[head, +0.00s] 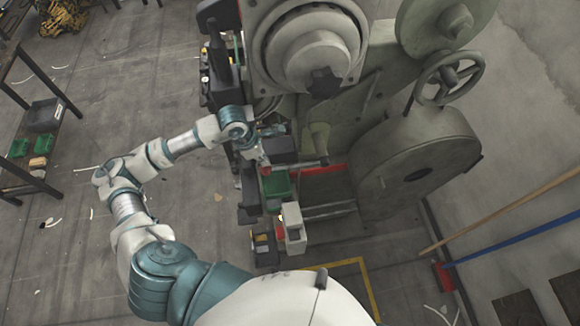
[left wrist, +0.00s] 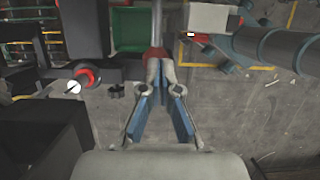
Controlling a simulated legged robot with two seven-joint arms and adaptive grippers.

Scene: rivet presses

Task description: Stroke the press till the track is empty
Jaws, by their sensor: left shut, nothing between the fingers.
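The press (head: 330,110) is a large grey machine with round wheels and a handwheel (head: 448,78), filling the upper middle and right of the head view. My left arm reaches to its front. My left gripper (head: 263,160) is partly hidden among the press parts; in the left wrist view it (left wrist: 159,56) is shut and empty, fingertips together near the edge of a green bin (left wrist: 130,30). That bin also shows in the head view (head: 276,185), just below the gripper. I cannot make out the track or any rivets. My right gripper is out of view.
A white box (head: 293,224) stands below the green bin. A red round knob (left wrist: 88,76) and a dark star knob (left wrist: 116,90) show in the left wrist view. A rack with a grey bin (head: 45,114) stands at left. Open floor lies between rack and press.

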